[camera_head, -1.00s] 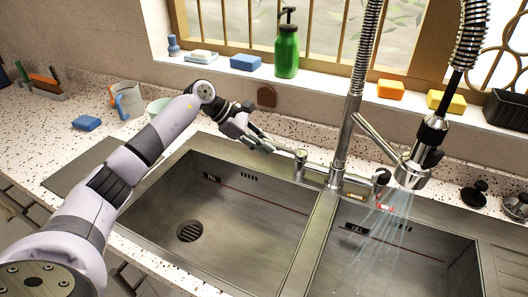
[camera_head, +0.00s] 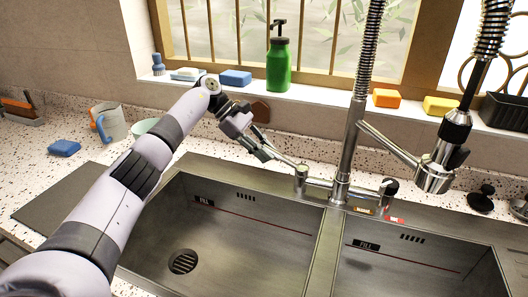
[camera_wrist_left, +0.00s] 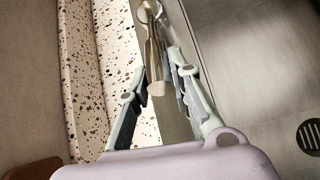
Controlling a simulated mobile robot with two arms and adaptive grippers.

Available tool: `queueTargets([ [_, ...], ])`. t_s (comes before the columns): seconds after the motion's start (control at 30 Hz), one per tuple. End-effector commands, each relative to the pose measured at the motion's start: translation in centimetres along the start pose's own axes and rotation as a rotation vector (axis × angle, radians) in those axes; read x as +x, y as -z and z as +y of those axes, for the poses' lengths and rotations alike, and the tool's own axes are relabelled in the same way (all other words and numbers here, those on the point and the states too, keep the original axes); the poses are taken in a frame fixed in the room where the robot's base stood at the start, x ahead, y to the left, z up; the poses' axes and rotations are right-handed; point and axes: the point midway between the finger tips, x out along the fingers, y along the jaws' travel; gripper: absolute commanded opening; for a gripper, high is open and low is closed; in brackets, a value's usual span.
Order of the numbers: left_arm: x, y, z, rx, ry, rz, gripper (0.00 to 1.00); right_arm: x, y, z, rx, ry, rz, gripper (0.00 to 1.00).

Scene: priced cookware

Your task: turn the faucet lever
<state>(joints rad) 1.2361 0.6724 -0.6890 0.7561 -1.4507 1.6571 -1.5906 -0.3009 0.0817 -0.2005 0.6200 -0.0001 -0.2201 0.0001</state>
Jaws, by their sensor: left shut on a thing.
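The faucet (camera_head: 344,160) stands at the back rim between the two sink basins. Its thin metal lever (camera_head: 284,160) sticks out to the left from a short post (camera_head: 301,179). My left gripper (camera_head: 266,154) is at the lever's free end, above the back edge of the left basin, and is shut on it. In the left wrist view, the lever's end (camera_wrist_left: 157,82) lies between the two fingers (camera_wrist_left: 160,86), closer to the right one. No water shows under the spray head (camera_head: 435,176). My right gripper is not in view.
The left basin (camera_head: 230,235) and right basin (camera_head: 400,265) are empty. A green soap bottle (camera_head: 278,64) and several sponges stand on the window sill.

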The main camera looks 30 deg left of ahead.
Motion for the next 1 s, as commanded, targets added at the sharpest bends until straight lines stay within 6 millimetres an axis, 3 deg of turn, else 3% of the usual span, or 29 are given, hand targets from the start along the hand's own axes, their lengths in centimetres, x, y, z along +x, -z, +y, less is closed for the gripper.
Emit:
queueTargets([
  [0.33,-0.26,-0.17,0.25,0.005,-0.009,-0.002,0.0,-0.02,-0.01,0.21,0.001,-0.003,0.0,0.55],
  [0.37,-0.27,-0.18,0.25,0.005,-0.009,-0.002,0.21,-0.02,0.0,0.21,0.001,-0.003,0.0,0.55],
  [0.63,-0.14,-0.12,0.14,0.004,-0.004,-0.001,0.39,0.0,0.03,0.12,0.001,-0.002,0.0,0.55],
  [1.0,-0.42,-0.08,0.11,0.003,-0.003,-0.001,0.4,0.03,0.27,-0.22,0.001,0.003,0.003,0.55],
])
